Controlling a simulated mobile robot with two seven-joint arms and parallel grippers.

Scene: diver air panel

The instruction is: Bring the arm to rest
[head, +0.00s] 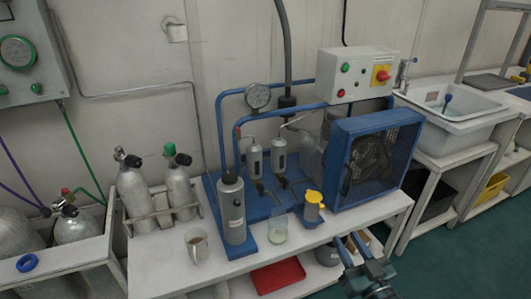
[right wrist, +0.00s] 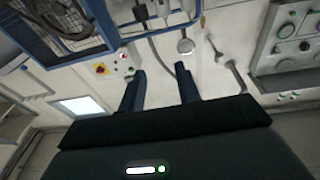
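My right gripper (head: 350,242) is at the lower right of the head view, in front of the white bench (head: 385,218). In the right wrist view its two dark fingers (right wrist: 160,74) stand apart with nothing between them. That view looks past the fingers at the wall and the blue compressor, seemingly upside down. In the head view the gripper is near the yellow-topped cup (head: 313,208) but apart from it. My left gripper is in neither view.
The blue caged compressor (head: 375,160) stands on the bench. A grey bottle (head: 232,210), a glass beaker (head: 278,229) and a mug (head: 197,245) stand near its front edge. Gas cylinders (head: 136,195) are at left. A sink (head: 450,105) is at right; green floor (head: 460,260) is open.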

